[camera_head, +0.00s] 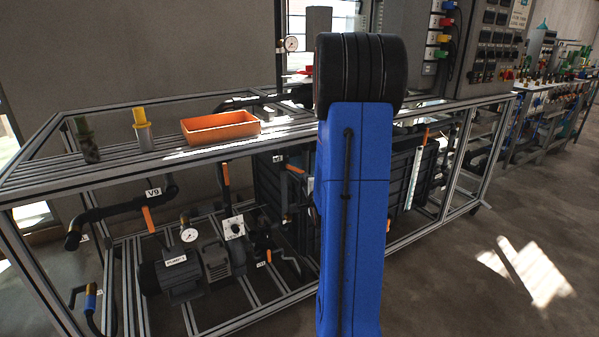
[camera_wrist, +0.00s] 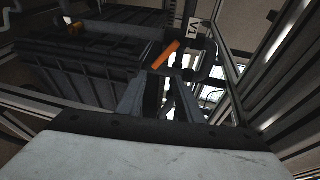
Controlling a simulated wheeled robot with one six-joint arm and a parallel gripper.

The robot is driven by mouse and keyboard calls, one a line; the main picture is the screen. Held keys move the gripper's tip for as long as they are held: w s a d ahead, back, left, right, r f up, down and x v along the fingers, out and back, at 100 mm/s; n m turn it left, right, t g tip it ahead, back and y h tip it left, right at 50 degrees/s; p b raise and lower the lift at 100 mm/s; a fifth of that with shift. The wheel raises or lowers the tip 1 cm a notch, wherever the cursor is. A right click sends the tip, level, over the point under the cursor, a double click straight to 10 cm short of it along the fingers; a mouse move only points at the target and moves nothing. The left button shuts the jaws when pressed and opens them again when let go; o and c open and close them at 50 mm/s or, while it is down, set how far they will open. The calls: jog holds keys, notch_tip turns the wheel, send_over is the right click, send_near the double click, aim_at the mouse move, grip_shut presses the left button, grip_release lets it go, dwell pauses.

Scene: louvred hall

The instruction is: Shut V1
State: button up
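The valve V1 shows in the wrist view by its white label (camera_wrist: 193,29) on a dark vertical pipe and an orange lever handle (camera_wrist: 166,53). The handle lies slanted, rising to the right, just beyond my fingertips. My gripper (camera_wrist: 163,78) has its two grey fingers apart with a dark gap between them. I cannot tell whether a finger touches the handle. In the head view my blue arm stands in front of the rig and hides my gripper; I cannot pick out V1 there.
A dark ribbed tank (camera_wrist: 85,65) stands left of the fingers, and frame rails (camera_wrist: 285,75) run close on the right. In the head view an orange tray (camera_head: 220,128) sits on the aluminium frame (camera_head: 60,178). Open floor (camera_head: 460,285) lies at the right.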

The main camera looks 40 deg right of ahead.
aim_at(299, 171)
jog(key=w+d+f+m, duration=0.1)
jog(key=w+d+m, duration=0.1)
jog(key=w+d, duration=0.1)
jog(key=w+d+f+m, duration=0.1)
jog(key=w+d+m, duration=0.1)
jog(key=w, duration=0.4)
jog(key=w+d+m, duration=0.2)
jog(key=w+d, duration=0.1)
jog(key=w, duration=0.1)
jog(key=shift+w+d+f+g, duration=0.15)
jog(key=shift+d+f+g, duration=0.2)
jog(key=shift+f+g, duration=0.05)
dwell(0.4)
grip_shut()
